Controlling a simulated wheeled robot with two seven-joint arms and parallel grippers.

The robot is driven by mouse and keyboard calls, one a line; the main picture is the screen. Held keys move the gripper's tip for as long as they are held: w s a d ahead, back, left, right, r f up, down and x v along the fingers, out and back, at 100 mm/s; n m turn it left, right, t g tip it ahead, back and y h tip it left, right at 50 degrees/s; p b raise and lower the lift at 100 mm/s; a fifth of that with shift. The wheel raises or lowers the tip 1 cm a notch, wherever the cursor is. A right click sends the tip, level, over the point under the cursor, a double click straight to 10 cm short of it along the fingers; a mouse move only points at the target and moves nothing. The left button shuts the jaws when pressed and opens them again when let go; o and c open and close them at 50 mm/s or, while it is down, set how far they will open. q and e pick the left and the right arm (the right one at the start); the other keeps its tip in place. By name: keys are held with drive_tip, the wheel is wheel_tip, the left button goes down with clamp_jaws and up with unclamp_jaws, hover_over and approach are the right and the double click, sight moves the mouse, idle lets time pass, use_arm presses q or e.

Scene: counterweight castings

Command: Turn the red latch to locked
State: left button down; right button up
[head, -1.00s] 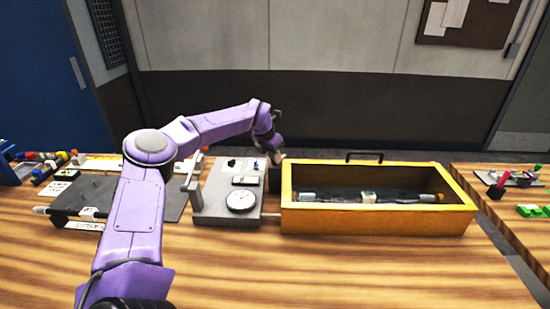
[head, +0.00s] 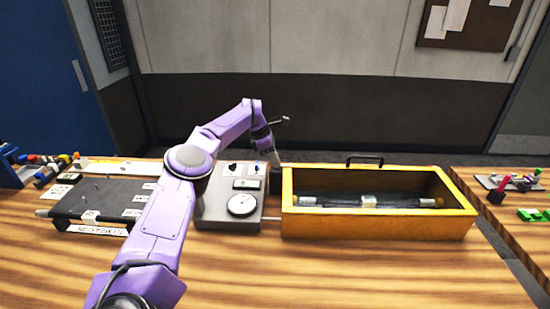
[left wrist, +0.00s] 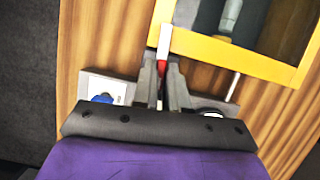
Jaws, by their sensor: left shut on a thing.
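The red latch (left wrist: 162,67) shows in the left wrist view as a small red piece with a white part beyond it, beside the yellow frame's corner. My left gripper (left wrist: 162,78) is shut on it, with one dark finger on each side. In the head view my left gripper (head: 275,161) reaches down behind the grey gauge box, near the left end of the yellow box, and the latch is hidden there. Most of the latch is covered by the fingers, so I cannot tell its setting. My right gripper is in neither view.
The yellow box (head: 380,226) holds a dark bar with pale ends. The grey gauge box (head: 225,223) with a round dial stands left of it. A dark board (head: 110,200) with labels lies further left. The wooden table front (head: 330,275) is clear.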

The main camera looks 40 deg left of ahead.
use_arm(q)
drive_tip(key=shift+m, duration=0.5)
drive_tip(key=shift+r, duration=0.1)
drive_tip(key=c, duration=1.4)
unclamp_jaws()
drive_tip(key=shift+c, duration=0.2)
drive_tip(key=shift+a, duration=0.1)
drive_tip(key=p+v, duration=0.3)
drive_tip(key=v, duration=0.7)
drive_tip(key=shift+r, duration=0.15)
drive_tip(key=shift+a, duration=0.15)
